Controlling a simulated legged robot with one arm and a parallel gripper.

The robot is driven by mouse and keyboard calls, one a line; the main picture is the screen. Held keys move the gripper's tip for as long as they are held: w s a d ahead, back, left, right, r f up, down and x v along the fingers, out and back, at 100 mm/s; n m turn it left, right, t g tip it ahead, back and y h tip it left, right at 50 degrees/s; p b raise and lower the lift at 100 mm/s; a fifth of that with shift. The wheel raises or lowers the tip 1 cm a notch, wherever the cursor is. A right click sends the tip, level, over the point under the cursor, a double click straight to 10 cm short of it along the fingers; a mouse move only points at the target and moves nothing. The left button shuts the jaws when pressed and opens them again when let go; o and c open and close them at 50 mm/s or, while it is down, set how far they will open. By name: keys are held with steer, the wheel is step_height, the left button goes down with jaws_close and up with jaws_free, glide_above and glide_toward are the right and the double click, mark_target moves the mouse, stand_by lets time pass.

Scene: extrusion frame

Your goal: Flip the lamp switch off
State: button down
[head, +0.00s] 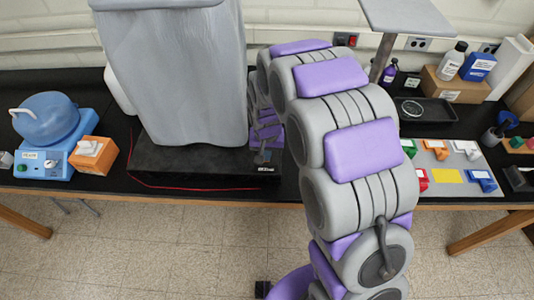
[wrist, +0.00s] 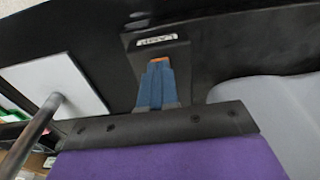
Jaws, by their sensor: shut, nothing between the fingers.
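My gripper (wrist: 156,85) has blue fingers pressed together, with nothing between them. In the wrist view its tips reach a dark plate (wrist: 178,62) with a white label that reads LAMP, seen upside down. A small orange piece (wrist: 160,59) shows right at the fingertips and looks like the lamp switch. The fingers partly cover it, so I cannot tell its position or whether I touch it. In the head view my gripper (head: 263,153) is small and dark, beyond my grey and purple arm, near the bench's front edge.
A tall grey covered shape (head: 180,80) stands on a black base (head: 200,160), close left of my gripper. A flat panel on a post (head: 385,55) rises at the right. A blue device (head: 45,140), an orange box (head: 93,155) and a parts board (head: 447,160) share the bench.

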steer(key=shift+s+d+f, duration=0.15)
steer(key=shift+s+f, duration=0.15)
steer(key=shift+f, duration=0.25)
steer(key=shift+w+r, duration=0.15)
steer(key=shift+w, duration=0.25)
steer(key=shift+w+r+p, duration=0.25)
steer(key=shift+r+p, duration=0.05)
steer(key=shift+r, duration=0.3)
step_height(320, 180, up, 14)
steer(key=s+p, duration=0.1)
steer(key=shift+s+f, duration=0.15)
steer(key=shift+f, duration=0.1)
steer(key=shift+a, duration=0.35)
